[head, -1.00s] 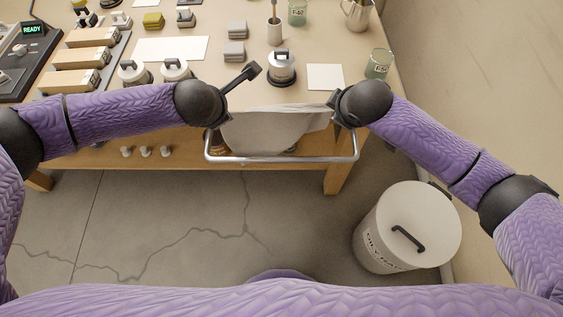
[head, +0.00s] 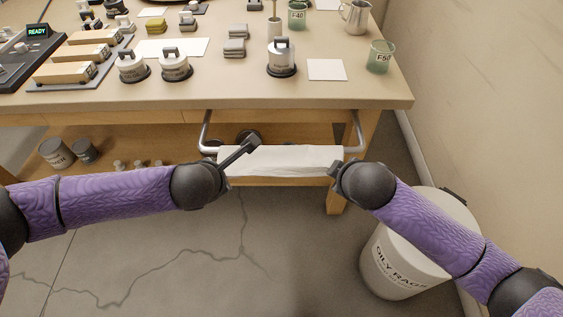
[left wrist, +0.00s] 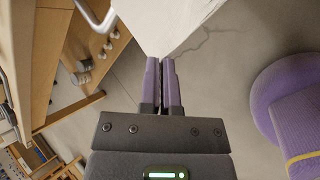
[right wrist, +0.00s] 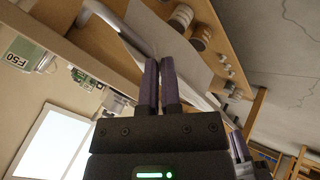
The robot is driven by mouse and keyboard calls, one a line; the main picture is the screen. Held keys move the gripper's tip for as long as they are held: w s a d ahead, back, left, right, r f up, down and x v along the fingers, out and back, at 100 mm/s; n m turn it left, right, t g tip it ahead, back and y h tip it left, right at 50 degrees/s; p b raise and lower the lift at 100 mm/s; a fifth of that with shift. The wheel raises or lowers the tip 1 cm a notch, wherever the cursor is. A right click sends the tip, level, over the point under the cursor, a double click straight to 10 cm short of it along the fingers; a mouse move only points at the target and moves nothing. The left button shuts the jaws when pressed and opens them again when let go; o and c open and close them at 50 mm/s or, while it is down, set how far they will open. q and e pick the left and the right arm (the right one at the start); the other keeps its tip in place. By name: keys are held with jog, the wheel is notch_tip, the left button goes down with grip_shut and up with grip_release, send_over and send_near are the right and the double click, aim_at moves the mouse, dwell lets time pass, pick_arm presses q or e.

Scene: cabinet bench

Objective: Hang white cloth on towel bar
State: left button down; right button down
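The white cloth (head: 280,159) lies across the middle of the silver towel bar (head: 207,133) under the bench's front edge and hides most of the bar's straight part. My left gripper (head: 226,168) is at the cloth's left end; in the left wrist view its fingers (left wrist: 163,62) are shut on a corner of the cloth (left wrist: 165,20). My right gripper (head: 338,172) is at the right end. In the right wrist view its fingers (right wrist: 158,62) are close together at the cloth's edge (right wrist: 152,28), beside the bar (right wrist: 115,22). How far the cloth hangs behind the bar is hidden.
The bench top (head: 200,94) carries lidded canisters (head: 282,60), a green beaker (head: 380,56) and boxes (head: 72,70). Cans (head: 55,153) stand on the lower shelf. An oily-rags bin (head: 400,262) stands below my right arm. The floor before the bench is open.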

pick_arm(q)
jog(key=shift+s+a+f, duration=0.15)
jog(key=shift+f, duration=0.25)
pick_arm(e)
jog(key=shift+s+d+f, duration=0.15)
jog(key=shift+f, duration=0.25)
pick_arm(q)
jog(key=c, duration=0.6)
grip_release()
pick_arm(e)
jog(key=c, duration=0.6)
grip_release()
pick_arm(q)
jog(key=shift+o, duration=0.2)
pick_arm(e)
jog(key=shift+o, duration=0.2)
